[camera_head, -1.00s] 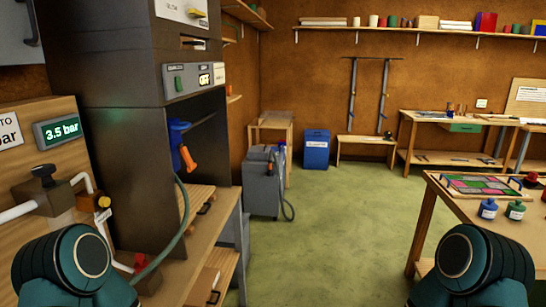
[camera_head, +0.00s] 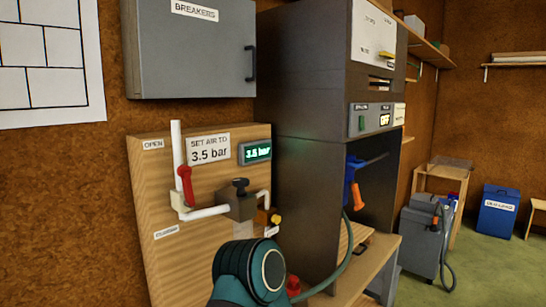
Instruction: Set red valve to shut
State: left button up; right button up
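The red valve (camera_head: 185,183) is a red lever on white pipework, mounted on a wooden board at the left. Its lever points up, leaning slightly left, beside the vertical white pipe. A label reading OPEN (camera_head: 153,144) is above it at the board's top left. A second small label (camera_head: 166,231), too small to read surely, is below it. Neither gripper is in view; only a teal link of my own arm shows at the bottom, below and right of the valve, apart from it.
A dark block with a knob (camera_head: 239,203) and the 3.5 bar display (camera_head: 257,152) sit right of the valve. A grey breaker box (camera_head: 189,52) hangs above. A dark cabinet (camera_head: 310,190) stands to the right. A green hose (camera_head: 337,258) runs low beside it.

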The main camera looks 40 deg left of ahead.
aim_at(184, 172)
jog(key=u, duration=1.7)
